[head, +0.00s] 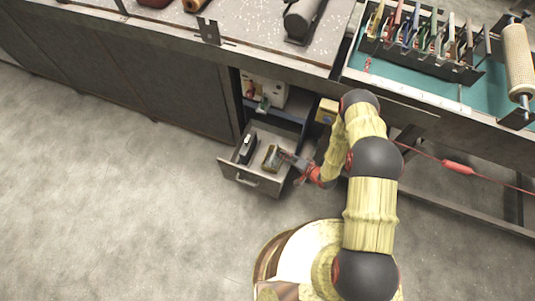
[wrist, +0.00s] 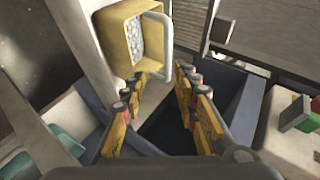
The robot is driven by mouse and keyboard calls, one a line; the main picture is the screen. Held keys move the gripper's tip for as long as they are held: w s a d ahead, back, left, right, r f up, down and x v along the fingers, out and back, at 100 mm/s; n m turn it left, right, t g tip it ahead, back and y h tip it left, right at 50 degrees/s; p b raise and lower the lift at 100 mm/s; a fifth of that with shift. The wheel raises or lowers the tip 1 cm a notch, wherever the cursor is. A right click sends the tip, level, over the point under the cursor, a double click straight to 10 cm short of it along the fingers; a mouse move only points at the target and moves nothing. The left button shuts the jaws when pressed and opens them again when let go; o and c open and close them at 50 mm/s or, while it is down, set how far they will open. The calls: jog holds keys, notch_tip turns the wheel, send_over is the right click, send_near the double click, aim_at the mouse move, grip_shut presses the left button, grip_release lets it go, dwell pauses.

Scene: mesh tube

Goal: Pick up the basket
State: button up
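The basket (wrist: 118,40) is a small yellow container with pale grey, grainy contents and a light handle on its right side, at the top of the wrist view. In the head view a small yellowish-brown thing (head: 271,158), apparently this basket, lies in the open drawer (head: 240,179). My gripper (wrist: 162,75) is open, with its two orange-yellow fingers apart and nothing held between them. The handle (wrist: 162,45) is just beyond the fingertips, roughly in line with the gap.
A dark object (head: 247,148) lies in the drawer's left part. A white box (head: 265,89) stands in the cabinet opening behind. The workbench (head: 150,38) overhangs above, and a rack of tools (head: 425,45) stands on the right bench. The floor (head: 110,190) at left is clear.

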aim_at(275, 151)
jog(key=shift+w+a+f+b, duration=0.25)
jog(key=shift+w+a, duration=0.15)
jog(key=shift+a, duration=0.15)
jog(key=shift+w+a+f+b, duration=0.15)
jog(key=shift+w+a+f, duration=0.05)
jog(key=shift+w+a, duration=0.25)
jog(key=shift+a+r+b+x, duration=0.15)
jog(key=shift+b+x, duration=0.45)
jog(key=shift+x, duration=0.8)
jog(key=shift+a+r+b+x, duration=0.1)
jog(key=shift+b+x, duration=0.45)
jog(key=shift+x, duration=0.85)
jog(key=shift+s, duration=0.1)
jog(key=shift+c, duration=1.4)
grip_shut()
